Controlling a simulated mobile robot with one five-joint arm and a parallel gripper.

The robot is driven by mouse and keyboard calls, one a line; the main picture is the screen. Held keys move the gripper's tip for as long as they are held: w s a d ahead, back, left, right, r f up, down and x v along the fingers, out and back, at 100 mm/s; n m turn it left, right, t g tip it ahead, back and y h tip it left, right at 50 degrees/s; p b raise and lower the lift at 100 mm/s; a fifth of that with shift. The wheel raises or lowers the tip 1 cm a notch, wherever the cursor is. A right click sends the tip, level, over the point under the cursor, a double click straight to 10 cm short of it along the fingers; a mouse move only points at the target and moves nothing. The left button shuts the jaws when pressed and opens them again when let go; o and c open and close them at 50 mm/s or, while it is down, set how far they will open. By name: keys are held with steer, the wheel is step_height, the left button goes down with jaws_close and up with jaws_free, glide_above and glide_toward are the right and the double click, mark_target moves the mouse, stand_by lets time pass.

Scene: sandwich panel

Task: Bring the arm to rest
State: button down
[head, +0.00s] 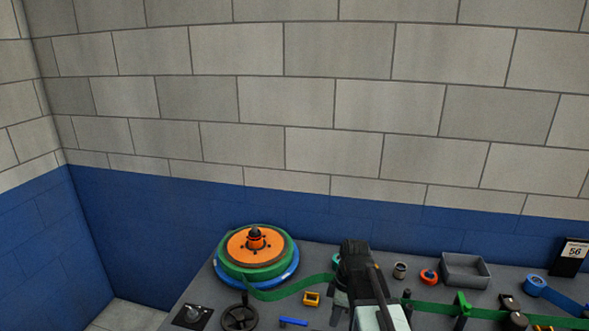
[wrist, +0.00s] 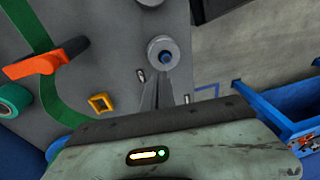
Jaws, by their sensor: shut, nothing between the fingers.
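My gripper (wrist: 160,80) shows in the wrist view as narrow grey fingers, close together and tapering towards a round grey part (wrist: 163,47) with a blue centre. The fingers are shut with nothing between them. I cannot tell whether the tips touch that round part. In the head view my dark arm stands over the front middle of the grey bench (head: 330,254), and the fingertips cannot be made out there.
The head view shows a green and orange reel (head: 283,263), a green strip (head: 290,290), a yellow square piece (head: 311,298), a grey tray (head: 466,272) and a sign (head: 571,256). The wrist view shows an orange-handled part (wrist: 36,64) and blue bins (wrist: 285,105).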

steer(key=s+d+m+h, duration=0.1)
steer(key=s+d+m, duration=0.3)
steer(key=m, duration=1.1)
steer(key=shift+s+d+f+m+t+h, duration=0.2)
steer(key=shift+s+d+m+t+h, duration=0.15)
steer(key=shift+s, duration=0.25)
stand_by(1.1)
